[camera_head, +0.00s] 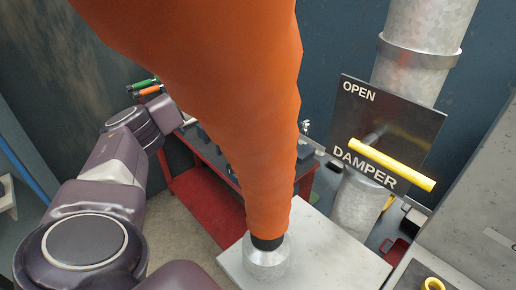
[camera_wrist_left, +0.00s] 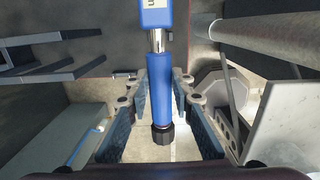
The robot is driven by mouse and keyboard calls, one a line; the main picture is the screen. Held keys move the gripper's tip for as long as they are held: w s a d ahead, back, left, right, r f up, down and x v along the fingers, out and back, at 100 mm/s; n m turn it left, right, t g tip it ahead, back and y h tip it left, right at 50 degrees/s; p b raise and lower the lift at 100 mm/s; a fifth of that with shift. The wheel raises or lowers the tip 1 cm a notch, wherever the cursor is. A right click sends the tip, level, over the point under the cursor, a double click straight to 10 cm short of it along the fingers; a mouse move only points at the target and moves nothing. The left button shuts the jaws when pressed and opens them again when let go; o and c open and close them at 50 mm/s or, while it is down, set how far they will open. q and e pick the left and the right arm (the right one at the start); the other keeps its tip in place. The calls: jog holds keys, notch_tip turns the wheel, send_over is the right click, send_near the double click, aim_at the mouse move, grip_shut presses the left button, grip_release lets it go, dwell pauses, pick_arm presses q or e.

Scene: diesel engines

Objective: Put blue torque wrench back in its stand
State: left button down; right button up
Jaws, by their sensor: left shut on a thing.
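The blue torque wrench (camera_wrist_left: 159,85) shows in the left wrist view, its blue grip and dark end cap running between the fingers. My left gripper (camera_wrist_left: 163,95) is shut on it. In the head view my left arm reaches from the lower left toward the red workbench; I cannot make out the wrench there. A green handle (camera_head: 141,84) and an orange handle (camera_head: 149,91) stick out just beyond my left wrist; whether they sit in a stand I cannot tell. My right gripper is not in view.
A large orange hose (camera_head: 230,80) hides the middle of the head view. The red workbench (camera_head: 205,190) stands behind it. A damper sign with a yellow lever (camera_head: 392,165) hangs at the right. In the left wrist view, grey rails (camera_wrist_left: 60,68) lie at the left.

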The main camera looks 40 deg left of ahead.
pick_arm(q)
jog(key=shift+w+d+f+b, duration=0.1)
jog(key=shift+d+f+b, duration=0.05)
jog(key=shift+f+b, duration=0.65)
notch_tip(320, 180, down, 3)
jog(key=shift+b, duration=1.2)
jog(key=shift+f+b, duration=0.5)
jog(key=shift+f, duration=1.25)
jog(key=c, duration=1.6)
grip_release()
jog(key=shift+o, duration=1.4)
jog(key=shift+s+f, duration=0.1)
jog(key=shift+s, duration=0.1)
jog(key=shift+r, duration=0.3)
jog(key=shift+r+p, duration=1.45)
jog(key=shift+r, duration=0.3)
